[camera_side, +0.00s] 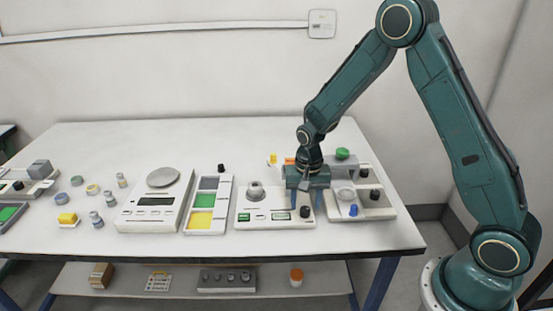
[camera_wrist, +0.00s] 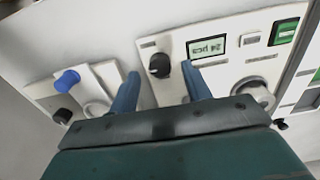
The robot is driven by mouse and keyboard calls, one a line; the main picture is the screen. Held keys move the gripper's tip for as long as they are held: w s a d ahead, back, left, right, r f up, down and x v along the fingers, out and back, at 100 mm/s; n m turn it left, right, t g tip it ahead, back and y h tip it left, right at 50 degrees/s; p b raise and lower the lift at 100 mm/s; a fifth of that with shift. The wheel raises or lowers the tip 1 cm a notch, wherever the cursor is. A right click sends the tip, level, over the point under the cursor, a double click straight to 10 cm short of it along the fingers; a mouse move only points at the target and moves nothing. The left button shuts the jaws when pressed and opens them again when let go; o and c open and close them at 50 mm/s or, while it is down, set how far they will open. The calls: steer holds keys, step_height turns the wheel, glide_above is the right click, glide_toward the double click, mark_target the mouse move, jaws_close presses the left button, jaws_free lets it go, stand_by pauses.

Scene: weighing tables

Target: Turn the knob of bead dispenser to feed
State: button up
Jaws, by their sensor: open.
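In the wrist view, this knob (camera_wrist: 160,66) shows between the tips of my gripper's blue fingers, beside the display (camera_wrist: 207,46) reading "24 pcs" upside down. My gripper (camera_side: 305,202) is open and points down over the knob, with one finger on each side. I cannot tell whether they touch it. No label shows which unit is the bead dispenser.
A second unit (camera_side: 376,212) on the right has a blue knob (camera_side: 353,210), black knobs and a clear cup (camera_wrist: 96,109), close to my gripper. A colour panel (camera_side: 222,183) and a scale (camera_side: 143,217) stand to the left.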

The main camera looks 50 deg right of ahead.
mark_target(305, 209)
step_height(305, 209, up, 12)
stand_by(0.6)
steer(key=shift+r, duration=0.1)
steer(key=s+a+r+n+t, duration=0.2)
steer(key=s+r+n+t, duration=0.15)
steer(key=s+r, duration=0.8)
steer(key=s+a+r+n+t, duration=0.1)
steer(key=s+n, duration=0.4)
steer(key=s, duration=0.7)
steer(key=shift+a+r+n+t, duration=0.3)
steer(key=shift+r+t, duration=0.25)
steer(key=shift+r, duration=0.55)
steer(key=shift+w, duration=0.1)
